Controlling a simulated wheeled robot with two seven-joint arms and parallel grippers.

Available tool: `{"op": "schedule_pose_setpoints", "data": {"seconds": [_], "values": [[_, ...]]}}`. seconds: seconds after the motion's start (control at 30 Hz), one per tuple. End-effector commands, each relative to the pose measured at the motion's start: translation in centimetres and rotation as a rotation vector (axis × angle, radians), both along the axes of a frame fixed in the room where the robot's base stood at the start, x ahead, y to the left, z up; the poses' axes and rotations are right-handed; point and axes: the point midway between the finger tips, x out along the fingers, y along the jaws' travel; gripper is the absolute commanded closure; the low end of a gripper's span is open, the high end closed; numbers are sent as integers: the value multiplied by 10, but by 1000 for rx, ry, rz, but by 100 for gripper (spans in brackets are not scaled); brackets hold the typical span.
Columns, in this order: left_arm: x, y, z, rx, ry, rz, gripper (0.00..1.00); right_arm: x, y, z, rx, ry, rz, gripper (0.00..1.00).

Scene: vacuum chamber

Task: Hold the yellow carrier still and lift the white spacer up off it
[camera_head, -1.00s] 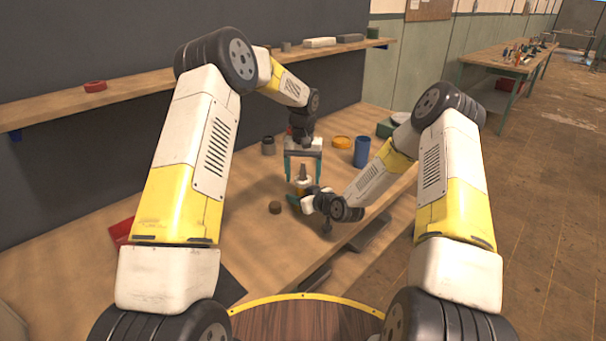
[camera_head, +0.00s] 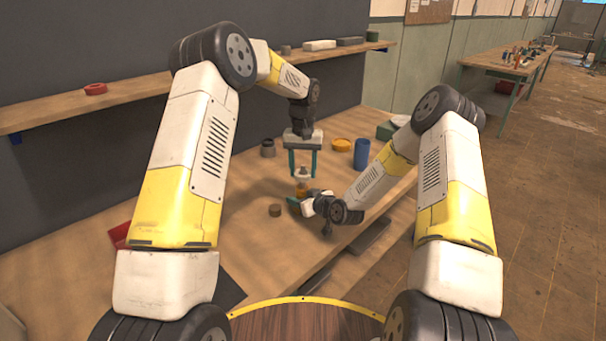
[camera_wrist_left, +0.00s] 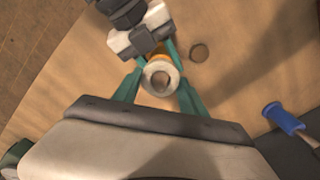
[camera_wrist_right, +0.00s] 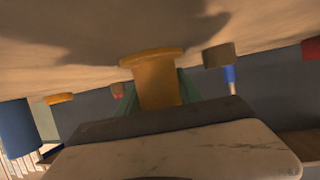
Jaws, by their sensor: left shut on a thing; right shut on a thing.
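The white spacer (camera_head: 302,178) is a thick ring between the teal fingers of my left gripper (camera_head: 302,176). In the left wrist view it shows from above as a pale ring (camera_wrist_left: 148,79) with an open centre. The yellow carrier (camera_head: 302,190) stands on the bench just below the spacer; its orange-yellow flanged body (camera_wrist_right: 157,82) fills the right wrist view between the fingers of my right gripper (camera_head: 302,202). My right gripper is shut on the carrier from the side. I cannot tell whether the spacer is fully clear of the carrier's top.
A brown cylinder (camera_head: 275,210) stands left of the carrier. A grey-brown cup (camera_head: 268,148), a yellow ring (camera_head: 341,143) and a blue cylinder (camera_head: 361,154) stand behind. A shelf (camera_head: 130,97) runs along the wall.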

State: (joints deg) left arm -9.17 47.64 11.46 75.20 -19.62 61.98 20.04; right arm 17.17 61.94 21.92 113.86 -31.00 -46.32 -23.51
Motion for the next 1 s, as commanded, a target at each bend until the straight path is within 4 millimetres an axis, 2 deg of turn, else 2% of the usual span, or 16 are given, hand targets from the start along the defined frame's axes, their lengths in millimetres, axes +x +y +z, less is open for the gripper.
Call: {"op": "schedule_pose_setpoints", "data": {"seconds": [1.0], "values": [[0, 0, 62, -1, -1, 1, 89, 0, 0, 0, 0, -1, -1, 100]]}}
